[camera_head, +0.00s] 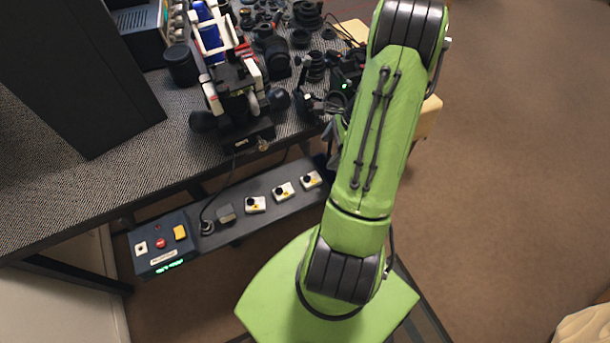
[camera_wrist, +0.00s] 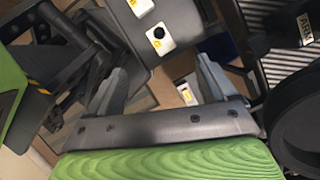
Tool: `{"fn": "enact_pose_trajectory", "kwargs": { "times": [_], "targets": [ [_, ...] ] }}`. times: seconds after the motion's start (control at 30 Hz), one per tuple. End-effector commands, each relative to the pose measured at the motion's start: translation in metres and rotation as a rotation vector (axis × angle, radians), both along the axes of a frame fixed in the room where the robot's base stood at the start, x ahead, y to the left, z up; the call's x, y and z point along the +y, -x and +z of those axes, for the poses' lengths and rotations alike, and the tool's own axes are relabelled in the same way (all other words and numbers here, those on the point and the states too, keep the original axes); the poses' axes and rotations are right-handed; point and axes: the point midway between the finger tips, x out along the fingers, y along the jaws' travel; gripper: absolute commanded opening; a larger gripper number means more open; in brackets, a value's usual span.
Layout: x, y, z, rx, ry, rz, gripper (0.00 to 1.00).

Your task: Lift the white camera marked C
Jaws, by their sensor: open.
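Three small white cameras with dark and yellow marks lie in a row on the dark low shelf (camera_head: 232,222): a left one (camera_head: 255,204), a middle one (camera_head: 283,191) and a right one (camera_head: 311,180). Their letters are too small to read, so I cannot tell which is C. My gripper (camera_wrist: 162,66) is open in the wrist view, its two grey fingers apart. One white camera (camera_wrist: 158,37) lies beyond the fingertips and another (camera_wrist: 140,6) at the top edge. A white and yellow item (camera_wrist: 187,94) shows between the fingers, partly hidden. In the head view my arm hides the gripper.
The patterned table (camera_head: 95,190) above carries a blue and white device (camera_head: 212,40) and many dark lens parts. Open carpet (camera_head: 530,150) lies at right.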

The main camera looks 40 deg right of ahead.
Motion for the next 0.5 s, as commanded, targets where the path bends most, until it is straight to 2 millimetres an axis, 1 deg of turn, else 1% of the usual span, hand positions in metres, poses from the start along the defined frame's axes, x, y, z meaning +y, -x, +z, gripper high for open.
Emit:
{"fn": "enact_pose_trajectory", "kwargs": {
  "times": [0.1,0.3,0.4,0.5],
  "targets": [
    [0.01,-0.005,-0.027,0.003,-0.006,0.005,0.85],
    [0.025,-0.017,-0.074,0.003,-0.004,0.006,0.85],
    [0.03,-0.021,-0.089,0.002,-0.003,0.006,0.85],
    [0.033,-0.023,-0.095,0.001,-0.001,0.006,0.85]
  ]
}}
